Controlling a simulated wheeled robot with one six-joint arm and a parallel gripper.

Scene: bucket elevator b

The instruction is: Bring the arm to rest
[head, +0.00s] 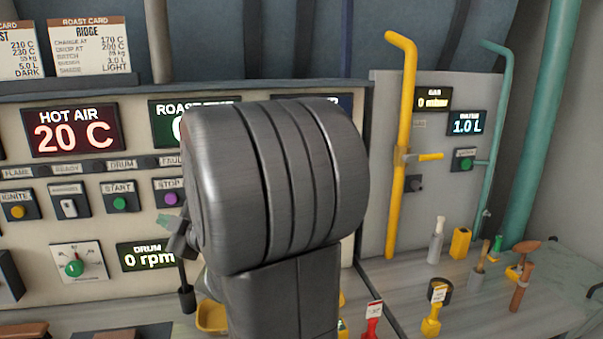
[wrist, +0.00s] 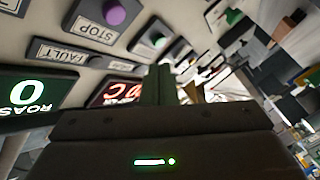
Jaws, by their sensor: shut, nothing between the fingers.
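My gripper (wrist: 165,82) shows in the wrist view as dark greenish fingers held together with nothing between them. It is in front of the control panel, which appears tilted and upside down in that view. In the head view a large grey link of my arm stands in the middle and hides most of the gripper. The arm is raised in front of the panel (head: 75,222), covering part of the roast display (head: 165,125) and the panel right of the purple stop button (head: 171,198).
The hot air display (head: 70,131) reads 20 C and the drum display (head: 148,257) reads 0 rpm. Right of my arm are a yellow pipe (head: 402,120) and a teal pipe (head: 500,130). A grey bench (head: 480,305) holds a white bottle (head: 436,240) and several small tools.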

